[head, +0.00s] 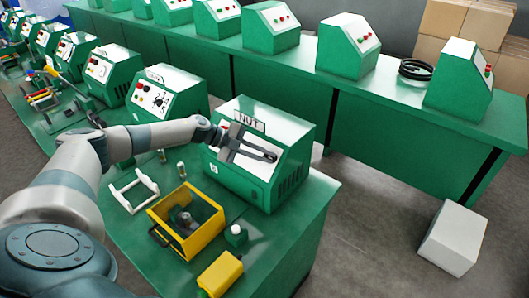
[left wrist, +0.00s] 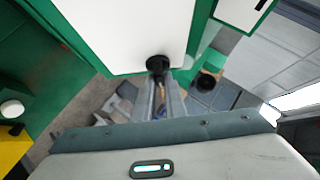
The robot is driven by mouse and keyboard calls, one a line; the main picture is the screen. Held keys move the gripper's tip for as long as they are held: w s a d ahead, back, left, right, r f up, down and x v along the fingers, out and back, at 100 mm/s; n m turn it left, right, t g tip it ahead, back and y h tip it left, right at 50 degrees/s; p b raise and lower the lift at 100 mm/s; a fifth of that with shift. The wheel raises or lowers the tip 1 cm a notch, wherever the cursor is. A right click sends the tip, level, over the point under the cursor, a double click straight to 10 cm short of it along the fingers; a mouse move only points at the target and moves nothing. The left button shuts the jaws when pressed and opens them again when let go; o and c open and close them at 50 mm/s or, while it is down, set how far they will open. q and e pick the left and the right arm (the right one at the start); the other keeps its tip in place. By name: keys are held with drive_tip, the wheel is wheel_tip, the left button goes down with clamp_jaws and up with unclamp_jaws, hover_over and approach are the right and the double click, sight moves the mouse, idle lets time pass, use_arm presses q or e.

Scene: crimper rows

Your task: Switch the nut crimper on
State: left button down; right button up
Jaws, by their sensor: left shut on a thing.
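The nut crimper (head: 292,140) is a green box with a sloped white front panel and a sign reading NUT (head: 248,121). It stands at the near right end of the workbench. My left gripper (head: 264,154) is in front of its panel and hides much of it. In the left wrist view the fingers (left wrist: 161,84) reach up to a black round knob (left wrist: 158,62) on the white panel (left wrist: 120,30) and are shut on it. Which way the knob is turned cannot be seen. My right gripper is not in view.
Below the crimper on the bench are a yellow open box (head: 160,238), a white frame (head: 133,190), a small green-and-white item (head: 236,236) and a yellow block (head: 220,273). Another crimper (head: 166,93) stands to the left. A white box (head: 453,238) lies on the floor.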

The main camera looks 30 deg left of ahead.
use_arm(q)
drive_tip(key=shift+m, duration=0.4)
drive_tip(key=c, duration=1.8)
unclamp_jaws()
drive_tip(key=shift+d, duration=0.1)
drive_tip(key=shift+b+v, duration=0.4)
drive_tip(key=shift+v, duration=0.55)
drive_tip(key=b+v, duration=0.6)
drive_tip(key=v, duration=0.9)
drive_tip(key=shift+w+a+r, duration=0.2)
drive_tip(key=shift+r, duration=0.2)
